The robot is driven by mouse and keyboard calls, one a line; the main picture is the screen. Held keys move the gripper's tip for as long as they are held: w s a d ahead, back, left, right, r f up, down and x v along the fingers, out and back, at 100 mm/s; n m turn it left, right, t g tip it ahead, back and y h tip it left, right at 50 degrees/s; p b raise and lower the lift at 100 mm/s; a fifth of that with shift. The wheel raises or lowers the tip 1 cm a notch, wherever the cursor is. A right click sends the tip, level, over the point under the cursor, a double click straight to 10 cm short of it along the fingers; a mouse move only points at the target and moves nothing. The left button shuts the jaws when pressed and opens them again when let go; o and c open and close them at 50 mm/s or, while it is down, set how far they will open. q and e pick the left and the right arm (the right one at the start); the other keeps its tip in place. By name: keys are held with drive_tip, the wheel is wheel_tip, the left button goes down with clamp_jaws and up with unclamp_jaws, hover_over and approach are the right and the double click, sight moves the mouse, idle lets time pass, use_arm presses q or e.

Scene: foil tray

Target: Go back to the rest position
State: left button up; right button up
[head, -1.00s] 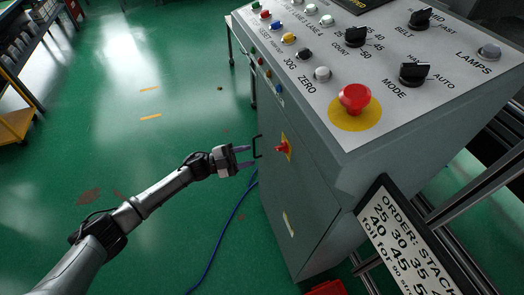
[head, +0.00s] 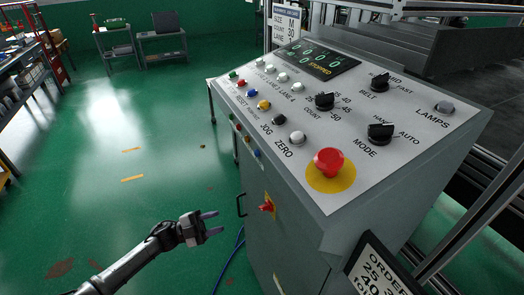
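My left gripper (head: 211,223) is in the lower middle of the head view, its two purple-grey fingers spread apart with nothing between them. It points right, toward the side of the grey control console (head: 300,240), and sits a little left of the black door handle (head: 240,205), apart from it in the picture. A red rotary switch (head: 266,206) on a yellow plate is just right of the handle. My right gripper is not in view.
The console top carries a red emergency button (head: 329,162), several knobs and buttons, and a display (head: 318,59) reading STOPPED. An order sign (head: 382,270) stands at lower right. Green floor (head: 110,130) is open at left. Shelving (head: 28,75) lines the left edge.

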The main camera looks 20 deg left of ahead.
use_arm(q)
drive_tip(key=w+a+f+n+t+y, duration=0.4)
drive_tip(key=w+a+n+t+y, duration=0.3)
drive_tip(key=y, duration=0.5)
wheel_tip(320, 180, up, 4)
drive_tip(key=w+r+n+g+y, duration=0.1)
drive_tip(key=n+g+y, duration=0.1)
drive_tip(key=n+y, duration=0.45)
drive_tip(key=s+d+n+g+p, duration=0.15)
drive_tip(key=s+d, duration=0.25)
drive_tip(key=s, duration=0.5)
drive_tip(key=s+d+n+g, duration=0.25)
drive_tip(key=s+d, duration=0.25)
drive_tip(key=s, duration=0.3)
drive_tip(key=s+d+n+g+p, duration=0.1)
drive_tip(key=s+d+g, duration=0.25)
drive_tip(key=s, duration=0.55)
drive_tip(key=s+d+f+n+g+p, duration=0.15)
drive_tip(key=s+f, duration=0.25)
drive_tip(key=s, duration=0.5)
drive_tip(key=s+d+f+g+p, duration=0.1)
drive_tip(key=s+d+f+g, duration=0.2)
drive_tip(key=s, duration=0.5)
wheel_tip(320, 180, up, 36)
drive_tip(key=a+p, duration=0.1)
drive_tip(key=p, duration=3.5)
drive_tip(key=shift+w, duration=0.2)
